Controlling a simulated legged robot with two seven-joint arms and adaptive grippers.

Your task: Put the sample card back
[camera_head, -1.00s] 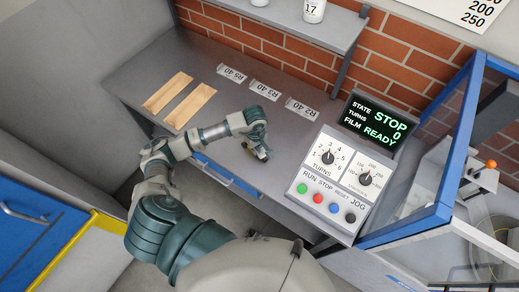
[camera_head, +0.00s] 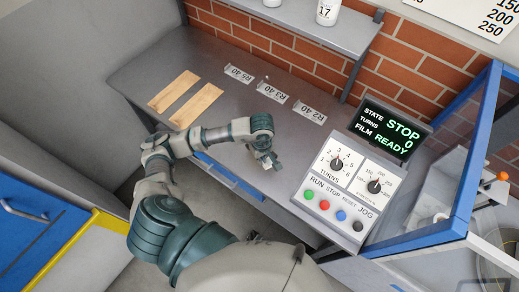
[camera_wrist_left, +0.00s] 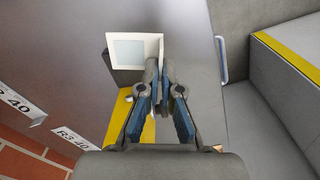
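My left gripper (camera_head: 270,160) is over the front part of the grey bench (camera_head: 190,64), below the R3 and R2 labels in the head view. In the left wrist view the two fingers of my left gripper (camera_wrist_left: 161,72) are close together at the tips. A small white folded card with a pale grey-blue panel, which looks like the sample card (camera_wrist_left: 132,50), stands at the fingertips. Its right flap appears pinched between them. In the head view the card is too small to make out clearly. My right gripper is not in view.
Labels R5 (camera_head: 238,74), R3 (camera_head: 272,92) and R2 (camera_head: 309,112) lie along the bench. Two wooden strips (camera_head: 195,105) lie at left. A control box (camera_head: 337,200), a screen (camera_head: 390,130) and a blue-framed guard (camera_head: 470,160) stand at right. The bench middle is clear.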

